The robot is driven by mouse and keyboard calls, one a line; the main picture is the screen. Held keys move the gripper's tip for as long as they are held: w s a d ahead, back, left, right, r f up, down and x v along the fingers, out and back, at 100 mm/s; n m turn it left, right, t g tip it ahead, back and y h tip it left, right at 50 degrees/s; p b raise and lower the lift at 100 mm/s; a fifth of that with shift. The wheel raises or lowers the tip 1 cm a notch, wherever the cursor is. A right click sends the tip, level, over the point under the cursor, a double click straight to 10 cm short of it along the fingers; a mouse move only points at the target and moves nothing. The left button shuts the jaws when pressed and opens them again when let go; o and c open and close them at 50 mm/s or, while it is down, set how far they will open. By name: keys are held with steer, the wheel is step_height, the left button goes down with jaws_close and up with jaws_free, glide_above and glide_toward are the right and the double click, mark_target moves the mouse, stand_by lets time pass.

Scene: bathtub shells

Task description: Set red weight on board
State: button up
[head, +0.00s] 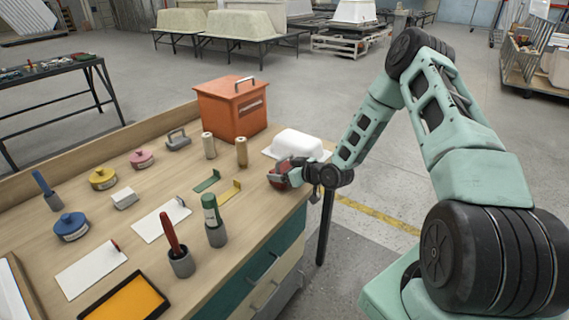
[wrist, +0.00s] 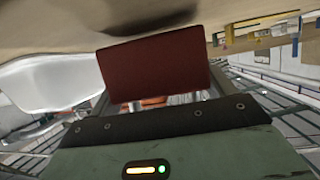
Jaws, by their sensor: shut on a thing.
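My gripper (head: 283,174) is at the right edge of the workbench, just in front of the white tub shell model (head: 298,144). It is shut on the red weight (head: 295,177), which is partly hidden by the fingers. In the wrist view the red weight (wrist: 155,65) shows as a dark red block beyond the green gripper body; the fingertips are hard to make out. I cannot tell whether the weight touches the bench top. Two flat white boards lie on the bench, one at the middle (head: 150,229) and one at the front left (head: 85,277). Which board is meant is unclear.
Blue (head: 72,228), yellow (head: 102,181) and pink (head: 141,160) weights stand on the left. An orange box (head: 228,108) stands behind. Cups holding a green marker (head: 210,209) and a red-handled tool (head: 170,233), and small brackets, stand between my gripper and the boards.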

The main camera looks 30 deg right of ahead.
steer(key=shift+w+f, duration=0.1)
steer(key=shift+f, duration=0.1)
steer(key=shift+f, duration=0.2)
steer(key=o, duration=2)
steer(key=shift+f, duration=0.15)
steer(key=shift+c, duration=0.2)
